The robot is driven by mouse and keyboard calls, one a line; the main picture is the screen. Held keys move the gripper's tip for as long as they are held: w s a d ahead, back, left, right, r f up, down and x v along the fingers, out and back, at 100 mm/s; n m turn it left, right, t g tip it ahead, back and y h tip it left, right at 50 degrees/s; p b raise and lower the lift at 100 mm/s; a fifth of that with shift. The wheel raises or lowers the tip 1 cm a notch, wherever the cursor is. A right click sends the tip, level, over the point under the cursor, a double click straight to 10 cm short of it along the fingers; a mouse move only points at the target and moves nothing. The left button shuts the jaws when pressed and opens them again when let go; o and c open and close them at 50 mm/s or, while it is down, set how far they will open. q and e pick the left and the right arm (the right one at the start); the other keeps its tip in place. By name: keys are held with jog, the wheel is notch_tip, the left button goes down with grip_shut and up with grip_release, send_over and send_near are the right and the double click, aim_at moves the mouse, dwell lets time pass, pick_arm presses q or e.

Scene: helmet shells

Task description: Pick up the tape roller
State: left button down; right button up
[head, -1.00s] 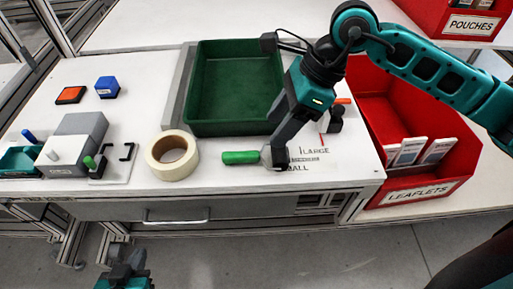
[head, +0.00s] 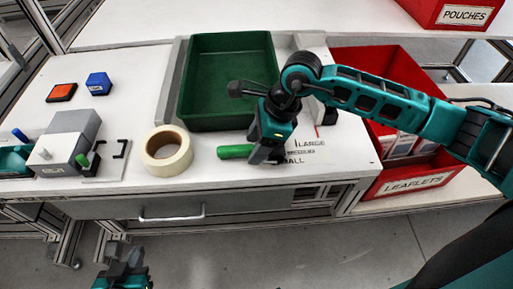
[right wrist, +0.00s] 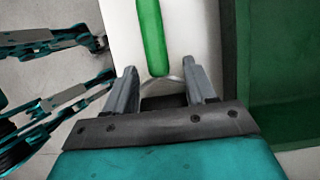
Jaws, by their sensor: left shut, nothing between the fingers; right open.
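The tape roller lies on the white worktop. Its green handle (head: 235,152) shows in the head view; its other end is hidden under my right gripper. The right wrist view shows the green handle (right wrist: 152,40) pointing away from the gripper, with a thin metal frame and a dark part close to the palm. My right gripper (right wrist: 162,76) is open, its fingers on either side of the frame end; I cannot tell whether they touch it. My right gripper (head: 266,157) also shows from above in the head view. My left gripper (head: 122,260) is shut and empty, low in front of the bench.
A cream tape roll (head: 166,151) lies left of the handle. A green tray (head: 228,122) stands behind. A red leaflets bin (head: 408,184) is at the right. A grey block device (head: 68,142), a blue block (head: 98,83) and an orange pad (head: 61,92) are at the left.

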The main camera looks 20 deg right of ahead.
jog(key=shift+a+f, duration=0.15)
jog(key=shift+f, duration=0.2)
jog(key=shift+c, duration=0.2)
grip_shut()
